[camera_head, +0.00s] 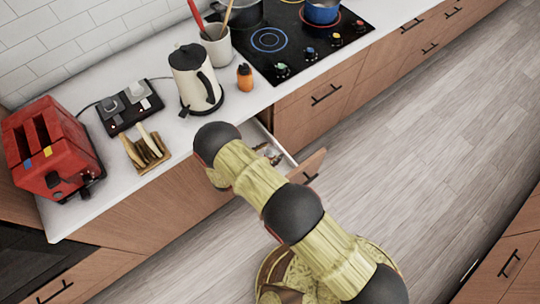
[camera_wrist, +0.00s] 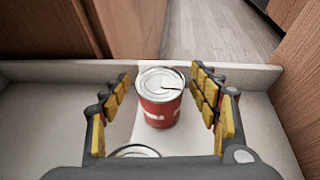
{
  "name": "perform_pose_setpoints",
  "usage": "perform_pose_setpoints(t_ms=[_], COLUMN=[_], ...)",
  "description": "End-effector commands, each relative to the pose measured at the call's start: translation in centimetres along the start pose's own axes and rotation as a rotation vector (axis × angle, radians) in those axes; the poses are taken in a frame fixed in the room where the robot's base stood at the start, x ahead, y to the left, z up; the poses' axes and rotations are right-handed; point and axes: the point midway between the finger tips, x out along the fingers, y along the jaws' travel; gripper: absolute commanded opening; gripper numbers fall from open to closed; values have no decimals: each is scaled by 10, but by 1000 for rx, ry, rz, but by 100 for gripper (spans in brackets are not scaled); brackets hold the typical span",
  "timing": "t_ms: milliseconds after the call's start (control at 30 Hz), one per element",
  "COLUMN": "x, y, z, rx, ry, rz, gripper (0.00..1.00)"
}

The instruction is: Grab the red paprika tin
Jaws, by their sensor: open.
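A red tin (camera_wrist: 160,112) with a silver lid stands upright in the open drawer in the wrist view. My gripper (camera_wrist: 161,80) is open, with one yellow-padded finger on each side of the tin. Gaps show between the fingers and the tin. I cannot read its label, so I cannot tell whether it is paprika. A second silver lid (camera_wrist: 136,152) shows nearer the palm, mostly hidden by my gripper. In the head view my arm hides most of the drawer (camera_head: 284,152), and the gripper is not clear there.
The drawer's end wall (camera_wrist: 60,71) lies just beyond the tin. Above the drawer, the counter holds a kettle (camera_head: 193,80), an orange bottle (camera_head: 245,78), a toast rack (camera_head: 148,151), a red toaster (camera_head: 50,148) and a hob (camera_head: 290,40). The floor beside the drawer is clear.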

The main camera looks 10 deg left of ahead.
Motion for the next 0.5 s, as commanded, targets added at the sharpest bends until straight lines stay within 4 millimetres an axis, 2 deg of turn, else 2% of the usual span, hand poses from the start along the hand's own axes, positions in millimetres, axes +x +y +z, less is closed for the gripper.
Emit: perform_pose_setpoints(t_ms=[67, 500], x=[0, -1], y=[0, 0], z=[0, 0], rx=[0, 0], ry=[0, 0], rz=[0, 0], gripper=[62, 37])
